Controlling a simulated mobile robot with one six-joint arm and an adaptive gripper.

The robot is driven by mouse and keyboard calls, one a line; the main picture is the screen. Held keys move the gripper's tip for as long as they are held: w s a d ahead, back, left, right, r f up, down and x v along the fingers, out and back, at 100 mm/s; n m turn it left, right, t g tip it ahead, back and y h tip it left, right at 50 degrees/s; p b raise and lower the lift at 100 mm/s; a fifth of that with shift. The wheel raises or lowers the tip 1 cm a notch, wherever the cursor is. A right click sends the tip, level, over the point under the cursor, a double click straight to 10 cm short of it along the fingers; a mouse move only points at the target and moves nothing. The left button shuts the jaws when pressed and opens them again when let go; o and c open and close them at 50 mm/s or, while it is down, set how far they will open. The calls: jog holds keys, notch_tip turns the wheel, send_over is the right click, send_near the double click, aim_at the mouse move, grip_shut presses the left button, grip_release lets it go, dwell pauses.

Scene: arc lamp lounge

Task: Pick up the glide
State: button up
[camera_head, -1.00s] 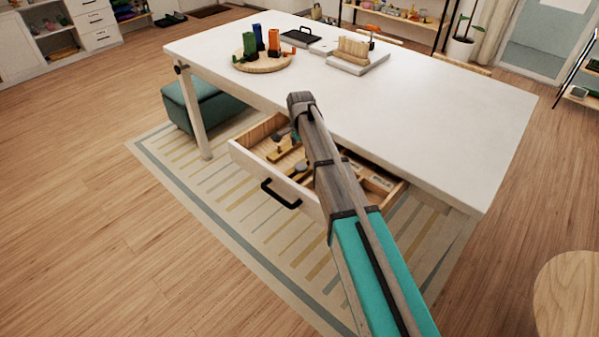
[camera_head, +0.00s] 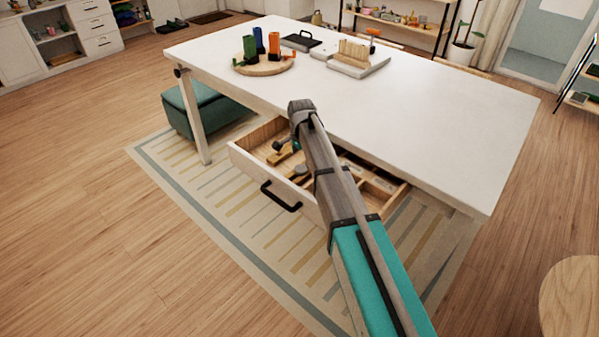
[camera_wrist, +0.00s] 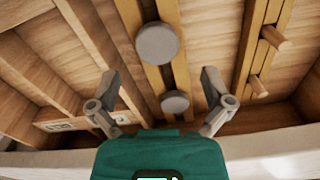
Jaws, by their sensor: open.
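Two round grey discs show in the wrist view, a larger one (camera_wrist: 158,43) and a smaller one (camera_wrist: 175,102). They sit over a pair of wooden strips with a dark gap between them, inside the open drawer (camera_head: 262,181). No label shows which thing is the glide; a disc may be it. My gripper (camera_wrist: 160,80) is open, its two fingers spread left and right of the strips. The smaller disc shows between the fingers, near the palm; the larger lies farther up. Nothing is held. In the head view my arm hides part of the drawer.
Wooden dividers (camera_wrist: 85,30) split the drawer. Wooden pegs (camera_wrist: 275,38) stand on strips at the right. The white table (camera_head: 420,110) overhangs the drawer's back. On it are a round board with coloured holders (camera_head: 262,64) and a wooden rack (camera_head: 352,50).

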aim_at(301, 168)
jog(key=shift+f+b, duration=1.95)
jog(key=shift+f, duration=0.2)
jog(key=shift+s, duration=0.1)
jog(key=c, duration=0.9)
